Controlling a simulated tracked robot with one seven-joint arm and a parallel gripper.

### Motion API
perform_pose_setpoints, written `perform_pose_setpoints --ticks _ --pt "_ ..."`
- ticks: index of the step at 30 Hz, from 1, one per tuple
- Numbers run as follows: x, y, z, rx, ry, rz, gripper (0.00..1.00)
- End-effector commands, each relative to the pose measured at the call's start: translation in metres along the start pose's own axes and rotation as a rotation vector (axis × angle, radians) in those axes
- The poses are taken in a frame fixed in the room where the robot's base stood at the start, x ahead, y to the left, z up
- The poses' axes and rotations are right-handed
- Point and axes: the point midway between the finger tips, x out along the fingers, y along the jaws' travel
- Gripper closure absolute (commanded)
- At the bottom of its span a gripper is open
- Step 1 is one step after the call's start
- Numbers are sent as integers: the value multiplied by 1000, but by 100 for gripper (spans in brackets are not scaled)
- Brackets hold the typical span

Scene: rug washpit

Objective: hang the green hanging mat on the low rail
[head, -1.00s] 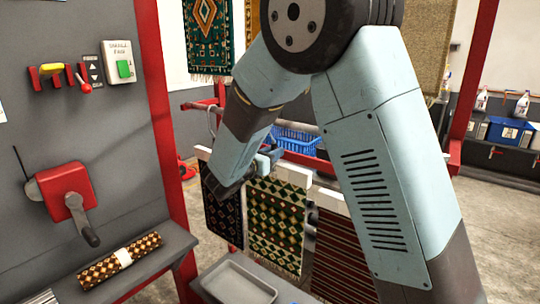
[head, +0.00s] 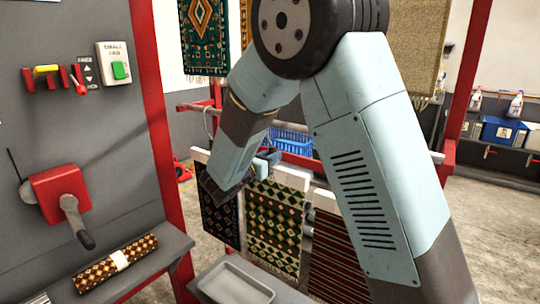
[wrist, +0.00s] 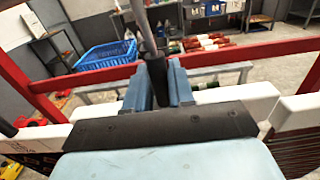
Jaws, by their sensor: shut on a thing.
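The green hanging mat (head: 273,228), with green and tan diamonds, hangs upright in the head view under a white bar (head: 292,178), between a dark diamond mat and a red striped mat. My gripper (head: 265,162) is just above it, partly hidden by my arm. In the wrist view my blue fingers (wrist: 157,88) are shut on a dark upright grip with a grey stem (wrist: 144,28). It seems to be the mat's hanger, but the join is hidden. A red low rail (wrist: 225,54) runs just beyond the fingers; I cannot tell whether the hanger touches it.
The dark mat (head: 220,212) and striped mat (head: 343,255) hang close on either side. A blue basket (head: 292,140) is behind the rail. A grey tray (head: 235,283) is in front. A panel with a red crank (head: 60,193) stands left. Other mats hang higher behind my arm.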

Motion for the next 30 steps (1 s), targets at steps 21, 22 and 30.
perform_pose_setpoints --ticks 21,22,30 --pt "0 0 -22 1 -1 0 100" --pt "0 0 -23 1 -1 0 100" --pt "0 0 -30 1 -1 0 100"
